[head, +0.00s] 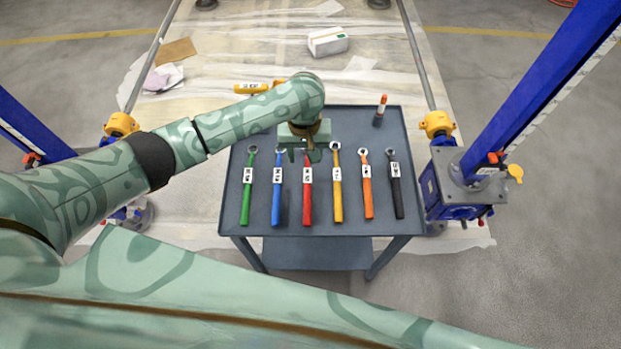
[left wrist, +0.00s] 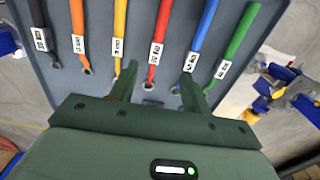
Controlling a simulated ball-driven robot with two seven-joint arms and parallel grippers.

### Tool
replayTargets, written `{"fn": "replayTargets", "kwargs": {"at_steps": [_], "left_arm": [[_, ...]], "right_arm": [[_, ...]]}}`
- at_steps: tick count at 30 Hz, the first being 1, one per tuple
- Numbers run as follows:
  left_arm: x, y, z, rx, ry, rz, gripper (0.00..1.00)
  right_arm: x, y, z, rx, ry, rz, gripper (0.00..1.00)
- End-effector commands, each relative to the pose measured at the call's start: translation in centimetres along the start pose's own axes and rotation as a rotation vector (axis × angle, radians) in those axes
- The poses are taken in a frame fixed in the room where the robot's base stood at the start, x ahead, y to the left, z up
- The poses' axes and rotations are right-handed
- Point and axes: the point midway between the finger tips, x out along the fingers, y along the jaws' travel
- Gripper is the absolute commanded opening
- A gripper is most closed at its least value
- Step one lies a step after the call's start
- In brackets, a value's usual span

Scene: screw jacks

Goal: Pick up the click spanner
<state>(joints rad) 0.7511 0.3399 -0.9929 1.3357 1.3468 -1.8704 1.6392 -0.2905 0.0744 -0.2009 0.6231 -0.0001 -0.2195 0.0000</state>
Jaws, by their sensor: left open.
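A row of spanners lies on the grey cart top, each with a small white label: green (head: 247,190), blue (head: 277,192), red (head: 307,195), yellow (head: 338,188), orange (head: 367,190) and black (head: 396,188). The labels are too small to read, so I cannot tell which one is the click spanner. My left gripper (head: 307,154) is open and empty, over the head end of the red spanner. In the left wrist view the fingers (left wrist: 158,84) stand either side of the red spanner (left wrist: 158,40), apart from it. My right gripper is out of view.
The grey cart (head: 226,205) stands between two blue posts with jacks (head: 460,185). An orange-capped marker (head: 381,105) stands at the cart's back right. A white box (head: 328,41) and a yellow tool (head: 251,88) lie on the sheeting behind.

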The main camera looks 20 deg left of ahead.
Motion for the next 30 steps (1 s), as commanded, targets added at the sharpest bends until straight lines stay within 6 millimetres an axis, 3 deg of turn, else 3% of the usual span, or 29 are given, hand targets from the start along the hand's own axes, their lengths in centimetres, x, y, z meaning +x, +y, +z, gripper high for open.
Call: {"fn": "replayTargets", "kwargs": {"at_steps": [1, 3, 9, 17, 26, 30], "left_arm": [[2.0, 0.0, 0.2, 0.001, -0.007, -0.003, 0.47], [4.0, 0.0, 0.2, 0.0, -0.007, -0.002, 0.47], [8.4, 0.0, 0.1, 0.0, -0.006, -0.002, 0.47], [10.2, 0.1, 0.1, 0.002, -0.002, -0.001, 0.47], [14.9, 0.4, 0.3, 0.001, -0.005, -0.002, 0.47], [15.0, 0.5, 0.2, 0.001, 0.0, 0.0, 0.47]], "right_arm": [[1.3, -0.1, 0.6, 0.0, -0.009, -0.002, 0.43], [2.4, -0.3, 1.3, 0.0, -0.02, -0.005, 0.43], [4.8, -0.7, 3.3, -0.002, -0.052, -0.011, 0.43], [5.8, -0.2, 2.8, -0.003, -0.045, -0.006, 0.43], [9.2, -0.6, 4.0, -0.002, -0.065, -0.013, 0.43], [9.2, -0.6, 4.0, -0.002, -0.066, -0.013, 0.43]]}}
